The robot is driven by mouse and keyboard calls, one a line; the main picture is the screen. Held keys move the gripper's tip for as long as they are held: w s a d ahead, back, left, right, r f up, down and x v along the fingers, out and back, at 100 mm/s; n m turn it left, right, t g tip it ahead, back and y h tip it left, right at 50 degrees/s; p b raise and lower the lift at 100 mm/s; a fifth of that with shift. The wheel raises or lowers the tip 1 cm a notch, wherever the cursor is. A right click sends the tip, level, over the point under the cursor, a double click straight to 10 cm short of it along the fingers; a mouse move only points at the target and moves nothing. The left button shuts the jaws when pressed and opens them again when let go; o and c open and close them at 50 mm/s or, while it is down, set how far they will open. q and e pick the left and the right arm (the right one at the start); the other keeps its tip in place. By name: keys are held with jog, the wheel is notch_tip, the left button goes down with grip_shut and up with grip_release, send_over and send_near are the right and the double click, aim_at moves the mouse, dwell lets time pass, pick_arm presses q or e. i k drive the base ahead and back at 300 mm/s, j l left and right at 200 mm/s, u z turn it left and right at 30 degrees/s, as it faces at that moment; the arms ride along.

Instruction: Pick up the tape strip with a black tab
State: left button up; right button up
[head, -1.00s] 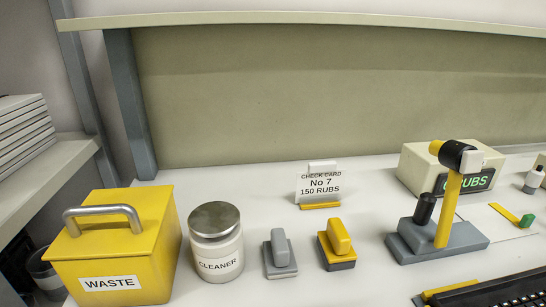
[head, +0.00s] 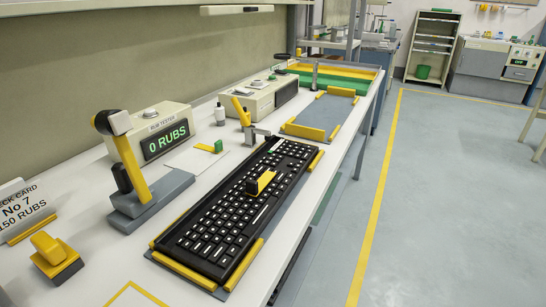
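I cannot make out a tape strip with a black tab for certain. A small yellow and black piece (head: 262,183) stands on the black keyboard (head: 225,215); I cannot tell whether it is a tape strip. A flat yellow strip with a green tab (head: 217,146) lies on a pale sheet beside the rub tester. Neither of my grippers is in view.
The rub tester (head: 163,139) reads 0 RUBS, with a yellow-armed stand (head: 150,200) before it. A yellow-black block (head: 57,256) and the check card (head: 26,208) are at left. A grey tray with yellow edges (head: 322,112) lies beyond the keyboard. The floor at right is open.

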aim_at(254, 188)
jog(key=i+l+u, duration=0.65)
jog(key=l, duration=0.35)
jog(key=i+l+u, duration=0.2)
jog(key=l, duration=0.25)
jog(key=i, duration=0.1)
